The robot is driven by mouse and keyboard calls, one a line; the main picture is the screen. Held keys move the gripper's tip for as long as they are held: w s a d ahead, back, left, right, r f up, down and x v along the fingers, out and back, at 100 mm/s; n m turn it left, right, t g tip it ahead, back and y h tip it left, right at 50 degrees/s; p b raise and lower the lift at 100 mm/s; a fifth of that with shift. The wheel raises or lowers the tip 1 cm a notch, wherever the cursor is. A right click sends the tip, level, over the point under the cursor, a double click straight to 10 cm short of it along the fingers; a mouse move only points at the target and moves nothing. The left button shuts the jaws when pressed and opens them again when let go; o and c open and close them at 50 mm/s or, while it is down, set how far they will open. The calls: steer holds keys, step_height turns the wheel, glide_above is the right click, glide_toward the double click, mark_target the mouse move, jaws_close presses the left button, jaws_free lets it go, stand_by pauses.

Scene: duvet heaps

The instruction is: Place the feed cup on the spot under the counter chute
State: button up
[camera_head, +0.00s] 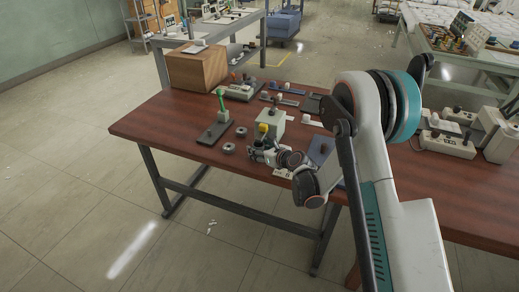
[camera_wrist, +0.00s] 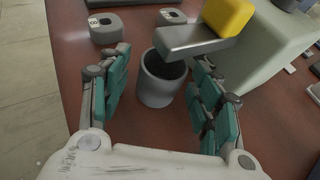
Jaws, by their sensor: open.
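The grey feed cup (camera_wrist: 160,82) stands upright on the red-brown table in the wrist view, with its mouth showing dark. My gripper (camera_wrist: 162,62) is open, its teal-padded fingers on either side of the cup with a gap at each side. In the head view my gripper (camera_head: 258,152) is low over the table, in front of the counter. The counter (camera_head: 272,121) is a pale green box with a yellow part; its grey chute (camera_wrist: 188,40) juts out just beyond the cup's rim in the wrist view. The spot under the chute is not distinguishable.
Two grey rounded pieces (camera_wrist: 105,28) (camera_wrist: 172,17) lie beyond the cup. A dark plate with a green-handled device (camera_head: 217,128), a wooden box (camera_head: 197,68) and several small devices stand farther back. The table's front left (camera_head: 175,142) is clear.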

steer(key=p+v, duration=0.2)
steer(key=v, duration=0.7)
steer(key=shift+s+d+r+p, duration=0.15)
steer(key=shift+s+d+p, duration=0.1)
steer(key=shift+d+p, duration=0.05)
steer(key=shift+v, duration=0.8)
steer(key=s+d+r+n+g+h, duration=0.1)
steer(key=s+d+r+n+h, duration=0.15)
steer(key=s+r+n, duration=0.55)
steer(key=s+d+r+n+g+h, duration=0.1)
steer(key=s+d+r+n, duration=0.35)
steer(key=r+n, duration=0.4)
steer(key=s+d+r+n+g+h, duration=0.1)
steer(key=s+d+n, duration=0.3)
steer(key=s, duration=0.7)
steer(key=s+d+r+n+h, duration=0.3)
steer(key=s+d+n, duration=0.2)
steer(key=s+n, duration=0.3)
steer(key=s, duration=0.3)
steer(key=shift+s+g, duration=0.25)
steer(key=shift+g, duration=0.15)
steer(key=shift+d+r, duration=0.1)
